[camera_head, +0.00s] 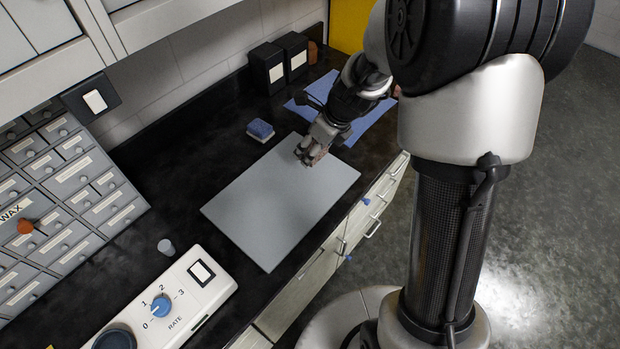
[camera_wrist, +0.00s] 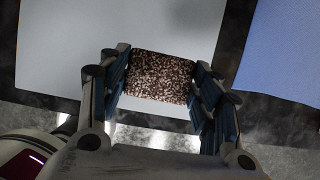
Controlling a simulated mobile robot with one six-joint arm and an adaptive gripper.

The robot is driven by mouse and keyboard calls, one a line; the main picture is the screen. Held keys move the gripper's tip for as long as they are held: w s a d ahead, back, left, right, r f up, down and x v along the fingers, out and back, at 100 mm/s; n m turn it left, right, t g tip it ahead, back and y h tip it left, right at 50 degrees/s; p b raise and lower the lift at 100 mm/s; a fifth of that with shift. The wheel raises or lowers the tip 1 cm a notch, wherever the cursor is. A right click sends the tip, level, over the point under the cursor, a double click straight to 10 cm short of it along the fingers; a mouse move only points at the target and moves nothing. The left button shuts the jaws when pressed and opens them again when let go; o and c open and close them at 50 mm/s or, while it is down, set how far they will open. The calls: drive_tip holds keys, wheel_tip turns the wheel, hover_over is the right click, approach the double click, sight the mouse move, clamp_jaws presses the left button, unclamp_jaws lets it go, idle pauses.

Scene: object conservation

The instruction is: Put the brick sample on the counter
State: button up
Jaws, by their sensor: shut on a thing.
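The brick sample (camera_wrist: 160,77) is a speckled brown and white block, seen in the wrist view between the two fingers of my gripper (camera_wrist: 160,85). My gripper is shut on it. In the head view my gripper (camera_head: 312,155) is over the far right part of a grey board (camera_head: 283,205) on the black counter (camera_head: 185,190). The brick sample is mostly hidden by the fingers there. I cannot tell whether it touches the board.
A blue sponge (camera_head: 260,130) lies left of my gripper. Blue cloth (camera_head: 372,125) is beyond it, near two black boxes (camera_head: 278,60). A dial device (camera_head: 165,300), a small cup (camera_head: 166,246) and a grey drawer cabinet (camera_head: 70,190) stand at left. Black counter is bare between sponge and cabinet.

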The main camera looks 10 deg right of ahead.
wheel_tip(320, 180, down, 11)
drive_tip(key=b, duration=0.6)
drive_tip(key=shift+f, duration=0.2)
drive_tip(key=shift+r, duration=0.15)
drive_tip(key=o, duration=1.2)
